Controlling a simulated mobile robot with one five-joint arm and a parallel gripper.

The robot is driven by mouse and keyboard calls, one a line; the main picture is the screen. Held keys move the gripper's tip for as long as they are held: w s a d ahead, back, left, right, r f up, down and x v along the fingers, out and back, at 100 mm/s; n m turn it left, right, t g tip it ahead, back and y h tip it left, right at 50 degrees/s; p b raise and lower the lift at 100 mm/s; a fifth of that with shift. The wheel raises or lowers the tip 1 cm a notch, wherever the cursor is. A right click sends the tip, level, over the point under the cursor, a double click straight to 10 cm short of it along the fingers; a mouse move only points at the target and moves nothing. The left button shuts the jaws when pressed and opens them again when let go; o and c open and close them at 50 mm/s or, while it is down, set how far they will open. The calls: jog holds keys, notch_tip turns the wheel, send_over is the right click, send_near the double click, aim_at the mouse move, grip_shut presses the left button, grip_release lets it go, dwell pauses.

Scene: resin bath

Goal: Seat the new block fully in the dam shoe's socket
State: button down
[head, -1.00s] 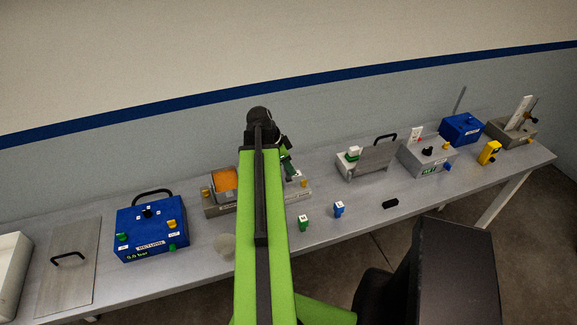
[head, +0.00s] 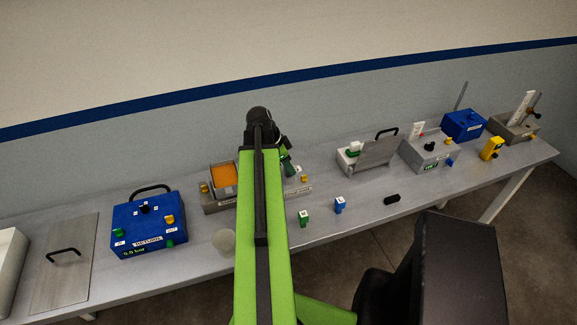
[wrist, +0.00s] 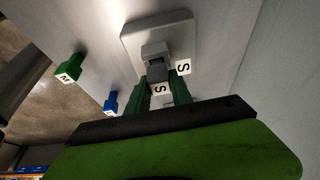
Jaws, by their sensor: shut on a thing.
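My gripper (wrist: 160,92) is shut on the new block (wrist: 159,89), a small grey block with a white "S" label, seen in the wrist view. The dam shoe (wrist: 181,28) is a pale grey plate with a raised grey part (wrist: 153,50) just beyond the fingers, and another "S" tag sits beside it. The held block is close to this raised part; I cannot tell whether it is in the socket or how deep. In the head view my arm hides the shoe and block; only a dark green finger (head: 287,166) shows.
A green block (head: 304,217) marked "M" and a blue block (head: 340,205) stand on the bench to the right of my arm. A bath with orange resin (head: 223,176) and a blue box (head: 147,226) are to the left. A grey box (head: 430,154) is further right.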

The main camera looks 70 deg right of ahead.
jog(key=shift+f+b, duration=0.4)
jog(key=shift+f, duration=0.1)
jog(key=c, duration=1.1)
grip_release()
jog(key=shift+o, duration=0.2)
jog(key=p+v, duration=1.6)
jog(key=v, duration=0.1)
jog(key=shift+r, duration=0.2)
jog(key=shift+w, duration=0.1)
